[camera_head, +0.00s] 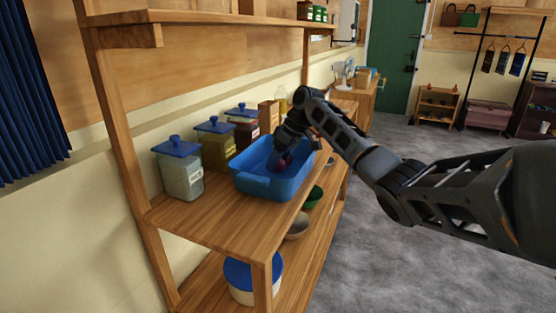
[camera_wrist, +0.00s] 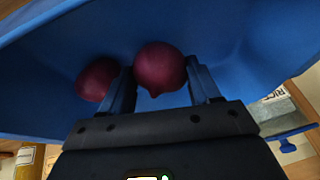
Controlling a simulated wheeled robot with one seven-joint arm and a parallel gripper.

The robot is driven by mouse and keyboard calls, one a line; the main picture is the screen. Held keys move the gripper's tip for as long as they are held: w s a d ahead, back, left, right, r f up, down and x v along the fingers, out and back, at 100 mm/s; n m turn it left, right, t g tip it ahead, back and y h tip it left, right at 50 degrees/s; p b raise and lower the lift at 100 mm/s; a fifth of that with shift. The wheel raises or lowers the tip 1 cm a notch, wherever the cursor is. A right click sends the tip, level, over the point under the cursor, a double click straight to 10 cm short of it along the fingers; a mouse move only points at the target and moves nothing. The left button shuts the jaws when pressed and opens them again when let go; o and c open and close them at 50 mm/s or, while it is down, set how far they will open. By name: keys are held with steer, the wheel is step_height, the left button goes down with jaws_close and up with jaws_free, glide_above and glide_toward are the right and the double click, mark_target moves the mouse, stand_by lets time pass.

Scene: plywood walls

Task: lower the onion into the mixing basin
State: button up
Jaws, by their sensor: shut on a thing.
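The blue mixing basin (camera_head: 262,187) stands on the wooden shelf, and its blue inside fills much of the wrist view (camera_wrist: 235,35). My gripper (camera_head: 281,158) reaches down into it from above. In the wrist view my gripper (camera_wrist: 161,82) is shut on a round dark-red onion (camera_wrist: 160,68), one finger on each side. A second dark-red onion (camera_wrist: 95,80) is inside the basin, just left of the left finger. In the head view the arm and basin wall hide most of the onions. I cannot tell whether the held onion touches the basin floor.
Blue-lidded jars (camera_head: 181,172) stand in a row behind and left of the basin. A brown carton (camera_head: 268,116) stands past them. Bowls (camera_head: 297,226) and a blue-lidded tub (camera_head: 240,277) are on the lower shelf. Bare shelf (camera_head: 215,225) lies in front of the basin.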

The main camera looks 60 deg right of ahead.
steer(key=shift+f, duration=0.2)
stand_by(0.6)
steer(key=o, duration=1.2)
steer(key=v, duration=0.7)
steer(key=shift+s+r+b, duration=0.2)
steer(key=shift+r+b, duration=0.15)
steer(key=shift+b, duration=0.1)
